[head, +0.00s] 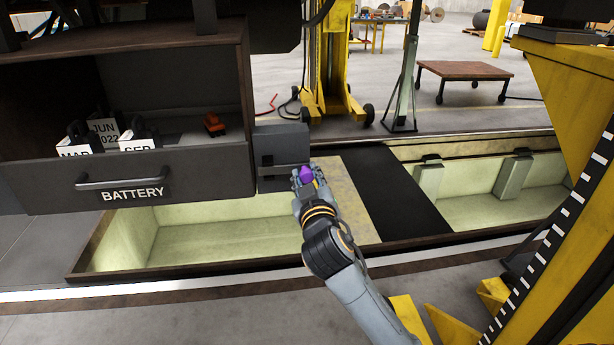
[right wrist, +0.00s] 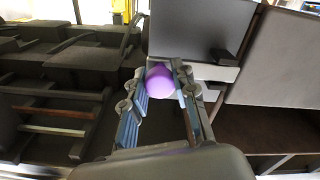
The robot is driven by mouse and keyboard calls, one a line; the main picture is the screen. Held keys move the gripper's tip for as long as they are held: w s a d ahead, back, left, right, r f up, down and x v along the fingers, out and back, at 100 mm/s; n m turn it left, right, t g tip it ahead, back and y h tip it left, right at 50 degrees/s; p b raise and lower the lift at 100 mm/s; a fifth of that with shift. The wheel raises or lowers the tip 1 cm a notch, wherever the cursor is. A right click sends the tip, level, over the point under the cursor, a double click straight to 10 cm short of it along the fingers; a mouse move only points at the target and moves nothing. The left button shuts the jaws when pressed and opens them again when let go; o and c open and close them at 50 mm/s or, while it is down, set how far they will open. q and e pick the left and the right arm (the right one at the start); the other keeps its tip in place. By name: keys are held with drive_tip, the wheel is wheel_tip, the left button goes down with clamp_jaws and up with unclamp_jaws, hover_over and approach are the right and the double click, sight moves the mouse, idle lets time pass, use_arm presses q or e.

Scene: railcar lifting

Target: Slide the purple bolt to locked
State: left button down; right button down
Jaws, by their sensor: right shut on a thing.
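The purple bolt (head: 306,174) shows as a small purple knob at the lower right of a grey latch box (head: 281,146), beside the battery drawer. My right gripper (head: 305,180) is at the knob, its arm coming up from the bottom of the head view. In the right wrist view the purple knob (right wrist: 160,80) sits between the two fingers of my right gripper (right wrist: 163,88), which is shut on it. The fingers hide part of the knob and its slot, so I cannot tell how far the bolt is slid. My left gripper is not in view.
Below is a lit pit (head: 200,240), crossed by a dark walkway (head: 385,200). A yellow lifting column (head: 570,150) stands at the right.

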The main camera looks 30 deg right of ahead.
sight(282, 170)
drive_tip(key=a, duration=0.1)
drive_tip(key=w+a, duration=0.1)
drive_tip(key=a, duration=0.2)
drive_tip(key=shift+w+a+b, duration=0.3)
drive_tip(key=shift+w, duration=0.05)
drive_tip(key=shift+d, duration=0.1)
drive_tip(key=c, duration=1.5)
unclamp_jaws()
drive_tip(key=o, duration=0.4)
drive_tip(key=shift+o, duration=0.3)
drive_tip(key=shift+a, duration=0.2)
